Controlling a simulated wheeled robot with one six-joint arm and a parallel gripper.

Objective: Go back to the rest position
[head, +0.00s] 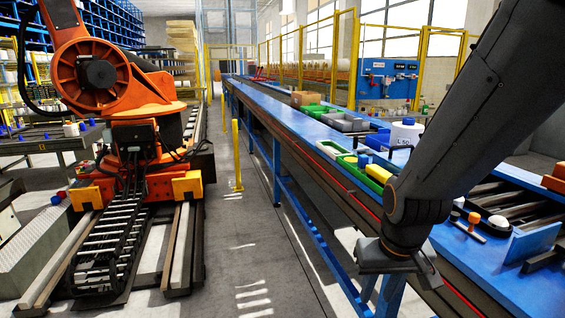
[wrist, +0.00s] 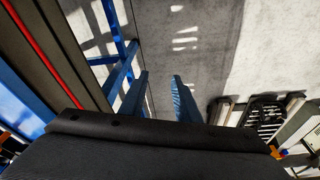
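My gripper shows at the lower edge of the wrist view (wrist: 162,80). Its two blue fingers point away from the camera and stand apart, with bare grey floor seen between them and nothing held. In the head view my dark arm comes down from the upper right, and its wrist end hangs at the near side of the blue conveyor table (head: 265,112). The fingertips there are hard to tell from the blue table legs behind. A white bobbin marked L 50 (head: 405,136) stands on the table behind my arm, apart from it.
A blue panel (head: 532,241) stands at the right. An orange robot arm (head: 95,75) stands on rails at the left. The floor aisle (head: 240,210) between is clear, apart from yellow posts.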

